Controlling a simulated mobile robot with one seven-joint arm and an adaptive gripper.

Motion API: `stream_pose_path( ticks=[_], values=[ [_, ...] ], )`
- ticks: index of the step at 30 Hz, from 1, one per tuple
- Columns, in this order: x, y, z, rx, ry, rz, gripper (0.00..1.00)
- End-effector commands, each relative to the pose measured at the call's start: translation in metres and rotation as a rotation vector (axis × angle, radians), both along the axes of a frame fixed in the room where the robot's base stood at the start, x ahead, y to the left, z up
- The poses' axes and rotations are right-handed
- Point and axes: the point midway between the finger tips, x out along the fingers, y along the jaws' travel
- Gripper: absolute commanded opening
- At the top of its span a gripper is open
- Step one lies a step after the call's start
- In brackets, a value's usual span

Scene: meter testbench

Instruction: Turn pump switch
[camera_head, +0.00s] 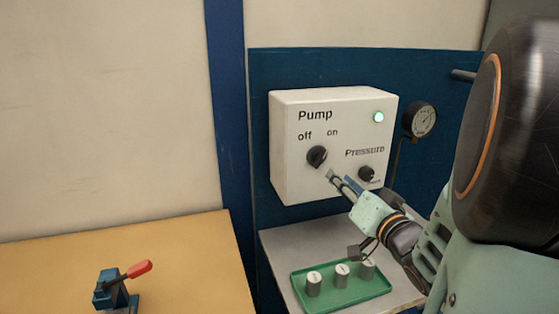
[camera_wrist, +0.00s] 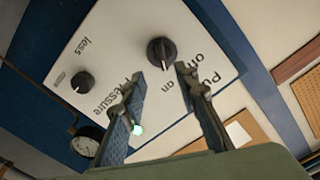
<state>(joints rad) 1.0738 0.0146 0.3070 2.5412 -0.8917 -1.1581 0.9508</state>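The pump switch is a black round knob (camera_head: 317,156) under the words "off" and "on" on a white control box (camera_head: 285,180). My gripper (camera_head: 337,178) is open and empty, a little to the lower right of the knob in the head view. In the wrist view its two fingers (camera_wrist: 160,78) stand apart, with a gap to the knob. A green-white lamp (camera_head: 378,117) on the box glows.
A pressure knob (camera_head: 367,173) is close to my gripper on the same box. A round gauge (camera_head: 420,120) is at its right. Below stands a green tray (camera_head: 325,303) with several grey weights. A red-handled clamp (camera_head: 118,287) is on the yellow table (camera_head: 190,260).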

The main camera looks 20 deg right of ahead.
Motion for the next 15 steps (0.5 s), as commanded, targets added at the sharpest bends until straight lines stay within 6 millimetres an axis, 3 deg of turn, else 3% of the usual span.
stream_pose_path(
  ticks=[15],
  values=[
    [0.014,0.001,0.009,0.023,-0.013,0.014,0.28]
  ],
)
